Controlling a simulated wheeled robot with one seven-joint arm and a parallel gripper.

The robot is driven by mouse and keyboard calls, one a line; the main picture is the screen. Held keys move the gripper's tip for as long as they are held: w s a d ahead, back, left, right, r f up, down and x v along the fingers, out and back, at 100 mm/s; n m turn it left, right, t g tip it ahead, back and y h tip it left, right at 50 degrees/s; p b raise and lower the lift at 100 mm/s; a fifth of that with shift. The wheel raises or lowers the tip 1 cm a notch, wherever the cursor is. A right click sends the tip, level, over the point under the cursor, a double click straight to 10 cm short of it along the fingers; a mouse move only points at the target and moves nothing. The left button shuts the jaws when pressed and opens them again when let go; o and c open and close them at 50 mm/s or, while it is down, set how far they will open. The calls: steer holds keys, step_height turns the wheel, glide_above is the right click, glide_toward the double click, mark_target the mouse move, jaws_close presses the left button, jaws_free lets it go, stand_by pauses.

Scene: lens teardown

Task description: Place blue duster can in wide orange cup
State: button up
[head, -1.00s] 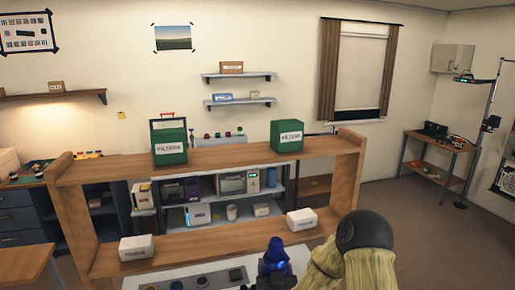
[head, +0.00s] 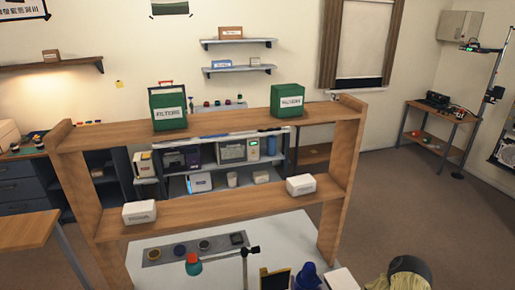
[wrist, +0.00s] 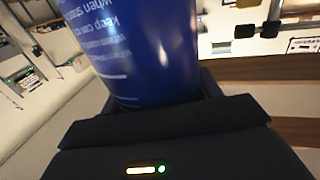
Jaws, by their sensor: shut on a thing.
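The blue duster can (wrist: 135,50) fills the upper middle of the wrist view, with white print on its side. My gripper (wrist: 165,105) is shut on it, its dark jaws around the can's lower part in that picture. In the head view the blue can (head: 308,277) shows at the bottom edge, partly cut off. My jaws are not clear there. I cannot make out a wide orange cup in either current view.
A wooden shelf frame (head: 225,209) stands across the white worktop (head: 205,275), with white boxes (head: 140,212) on its lower board and green boxes (head: 287,100) on top. A grey strip with several small round items (head: 203,245) and a red-and-teal lamp (head: 193,265) are below.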

step_height(320, 180, down, 10)
steer(key=b, duration=0.9)
steer(key=shift+w+a+r, duration=0.1)
steer(key=shift+r, duration=0.05)
